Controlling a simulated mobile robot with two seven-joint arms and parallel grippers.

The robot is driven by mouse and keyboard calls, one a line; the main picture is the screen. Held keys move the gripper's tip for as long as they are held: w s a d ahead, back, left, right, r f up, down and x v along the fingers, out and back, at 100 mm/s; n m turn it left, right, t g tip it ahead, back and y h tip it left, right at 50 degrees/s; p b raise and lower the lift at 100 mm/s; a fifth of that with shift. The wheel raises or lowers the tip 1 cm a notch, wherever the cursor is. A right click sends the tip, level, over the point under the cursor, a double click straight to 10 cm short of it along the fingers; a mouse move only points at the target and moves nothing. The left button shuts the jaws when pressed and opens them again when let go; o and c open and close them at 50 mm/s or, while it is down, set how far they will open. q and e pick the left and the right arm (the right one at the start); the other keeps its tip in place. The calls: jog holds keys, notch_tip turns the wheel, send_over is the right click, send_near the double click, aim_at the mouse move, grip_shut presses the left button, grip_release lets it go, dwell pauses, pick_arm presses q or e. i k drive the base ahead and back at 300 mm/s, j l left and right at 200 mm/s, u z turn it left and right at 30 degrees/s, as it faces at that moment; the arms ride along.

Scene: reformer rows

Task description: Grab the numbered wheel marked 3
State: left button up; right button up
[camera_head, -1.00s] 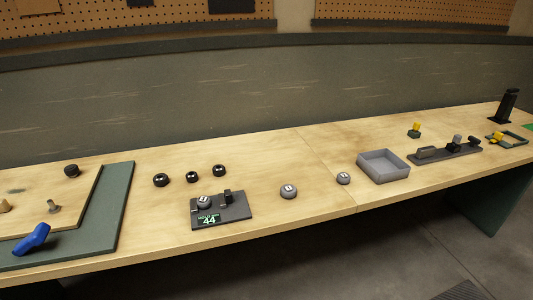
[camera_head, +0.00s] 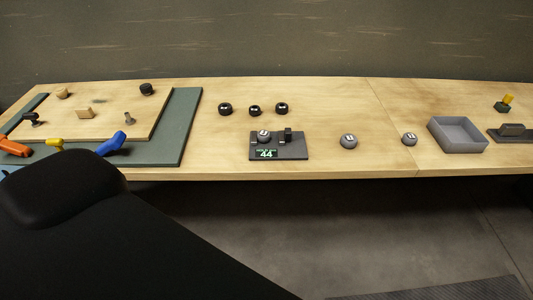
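Grey wheels with white number labels are on the wooden bench. One grey wheel (camera_head: 264,136) sits on a dark stand (camera_head: 293,152) whose green display reads 44. A second grey wheel (camera_head: 349,141) lies on the bare bench right of the stand. A third, smaller-looking grey wheel (camera_head: 409,138) lies farther right, beside a grey tray. The digits are too small to tell which wheel is marked 3. Three black round pieces (camera_head: 255,110) with small white marks stand in a row behind the stand. Neither gripper is in view.
The open grey tray (camera_head: 459,148) stands on the right. A green mat (camera_head: 180,130) with a wooden board, pegs and coloured handles (camera_head: 111,144) is on the left. A large black part of my own body covers the lower left. The bench between stand and tray is mostly clear.

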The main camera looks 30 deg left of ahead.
aim_at(263, 135)
jog(key=i+l, duration=0.55)
jog(key=l, duration=0.15)
jog(key=i+l, duration=0.55)
jog(key=l, duration=0.15)
jog(key=u, duration=1.7)
